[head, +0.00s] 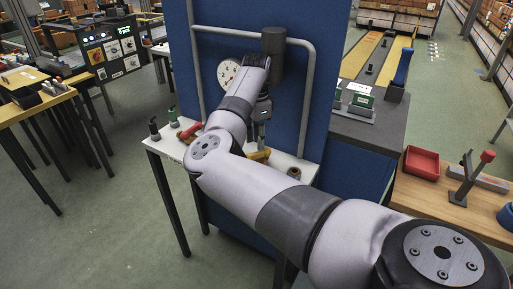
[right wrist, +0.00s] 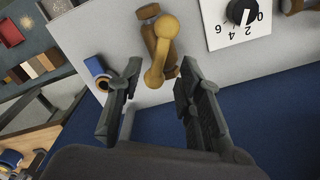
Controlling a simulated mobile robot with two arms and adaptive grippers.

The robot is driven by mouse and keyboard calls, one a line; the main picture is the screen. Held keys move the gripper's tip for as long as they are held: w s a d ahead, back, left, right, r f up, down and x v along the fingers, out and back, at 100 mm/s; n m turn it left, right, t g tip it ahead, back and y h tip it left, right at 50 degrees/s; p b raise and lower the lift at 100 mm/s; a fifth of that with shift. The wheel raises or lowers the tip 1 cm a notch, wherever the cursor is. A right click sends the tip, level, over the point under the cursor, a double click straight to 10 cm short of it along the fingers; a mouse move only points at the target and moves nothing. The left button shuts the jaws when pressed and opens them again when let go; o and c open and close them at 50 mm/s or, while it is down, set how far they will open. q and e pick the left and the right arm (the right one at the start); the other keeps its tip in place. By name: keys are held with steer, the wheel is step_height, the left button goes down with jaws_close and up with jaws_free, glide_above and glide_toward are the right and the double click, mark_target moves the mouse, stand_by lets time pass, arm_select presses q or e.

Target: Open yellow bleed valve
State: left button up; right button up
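The yellow valve handle (right wrist: 162,50) shows in the right wrist view as a bar with rounded ends, mounted on a brownish body on a pale bench top. In the head view a small yellow part (head: 258,155) shows on the bench just below my right gripper (head: 262,132). In the right wrist view my right gripper (right wrist: 160,78) is open, one finger on either side of the handle's near end. I cannot tell whether either finger touches it. My right arm hides part of the bench in the head view. My left gripper is not in view.
A blue panel (head: 342,60) with a grey pipe frame and round gauge (head: 229,72) stands behind the bench (head: 167,147). A red-handled valve (head: 190,130) is on the bench's left.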

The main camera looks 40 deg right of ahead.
mark_target(257, 152)
step_height(257, 152, down, 4)
steer(key=shift+r, duration=0.15)
steer(key=shift+f, duration=0.35)
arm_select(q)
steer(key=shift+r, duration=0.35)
arm_select(e)
jaws_close()
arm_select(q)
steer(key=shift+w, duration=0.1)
